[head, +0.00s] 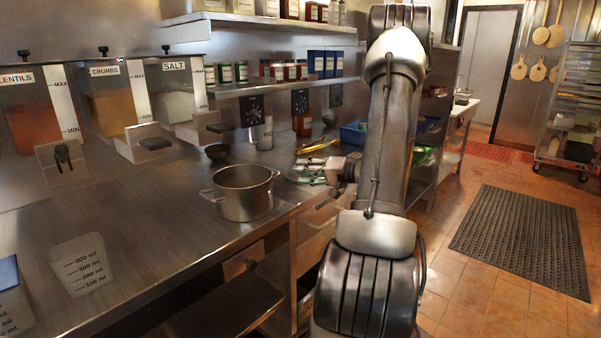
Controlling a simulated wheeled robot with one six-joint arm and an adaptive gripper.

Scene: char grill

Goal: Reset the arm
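My arm stands upright right of the middle in the head view, beside the counter's front edge.
A steel pot (243,193) stands on the steel counter (150,225) near its front edge. A clear measuring cup (83,264) is at the left front. Dispensers for lentils (35,108), crumbs and salt hang at the back. Floor right of my arm is free around a dark mat (524,240).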

